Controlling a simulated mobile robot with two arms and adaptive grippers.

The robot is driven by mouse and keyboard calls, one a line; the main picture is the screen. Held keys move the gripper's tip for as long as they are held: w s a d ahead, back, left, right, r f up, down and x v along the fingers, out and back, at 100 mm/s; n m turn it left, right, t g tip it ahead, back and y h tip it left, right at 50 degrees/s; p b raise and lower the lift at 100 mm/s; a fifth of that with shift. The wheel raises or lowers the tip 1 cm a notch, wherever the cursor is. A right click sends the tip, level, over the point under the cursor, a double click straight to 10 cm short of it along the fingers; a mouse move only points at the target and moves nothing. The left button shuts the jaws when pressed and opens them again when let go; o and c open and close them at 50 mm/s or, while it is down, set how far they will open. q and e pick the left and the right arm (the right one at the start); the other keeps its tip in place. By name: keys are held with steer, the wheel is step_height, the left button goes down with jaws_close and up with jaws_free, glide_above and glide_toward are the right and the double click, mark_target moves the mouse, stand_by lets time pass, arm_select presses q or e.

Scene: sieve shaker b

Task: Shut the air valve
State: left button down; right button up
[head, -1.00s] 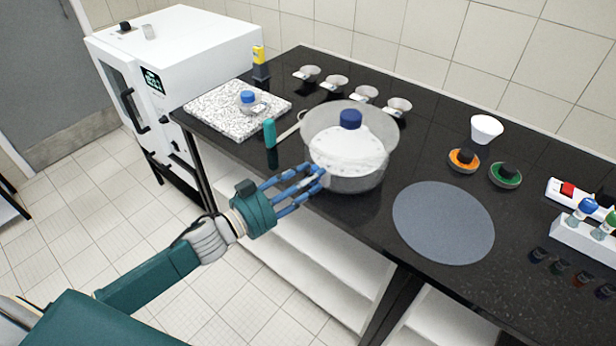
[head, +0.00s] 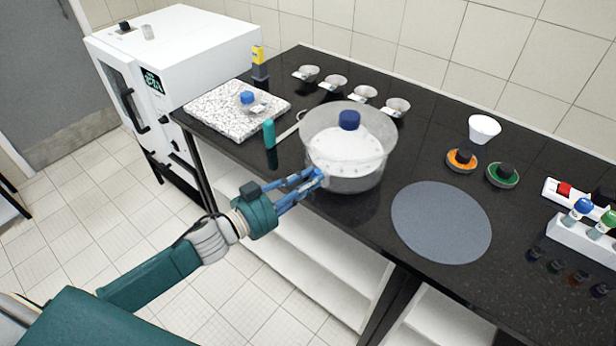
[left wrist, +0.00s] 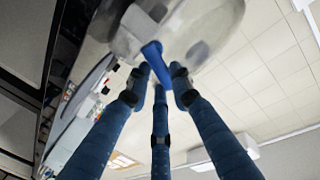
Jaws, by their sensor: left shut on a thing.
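The air valve has a blue handle (left wrist: 154,57), which shows between my fingertips in the left wrist view. It sits at the near-left side of a clear round vessel (head: 370,178) with a white perforated plate inside and a dark blue knob (head: 349,120) on top. My left gripper (head: 318,177) is shut on the valve handle, and its blue fingers hide most of it in the head view. The left wrist view also shows the gripper (left wrist: 159,76). My right gripper is not in view.
A grey round mat (head: 441,223) lies right of the vessel on the black bench. A teal-handled tool (head: 269,133) and a speckled slab (head: 213,112) are at its left. Several small dishes stand behind. A white oven (head: 178,50) stands at the left.

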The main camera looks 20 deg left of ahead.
arm_select(q)
steer(key=m+p, duration=0.2)
steer(key=m, duration=0.1)
steer(key=shift+s+d+y, duration=0.1)
steer(key=shift+d+y, duration=0.2)
steer(key=shift+d, duration=0.05)
steer(key=shift+s+d+f+m+y+p, duration=0.15)
steer(key=shift+f+m+y+p, duration=0.25)
steer(key=shift+m, duration=1.15)
steer(key=shift+w+d+f+m+y+p, duration=0.2)
steer(key=shift+f+m+y, duration=0.25)
steer(key=shift+m, duration=1.15)
steer(key=shift+s+d+f+m+y+p, duration=0.15)
steer(key=shift+f+m+y+p, duration=0.25)
steer(key=shift+m, duration=1.15)
steer(key=c, duration=1.5)
jaws_free()
steer(key=shift+s+f, duration=0.1)
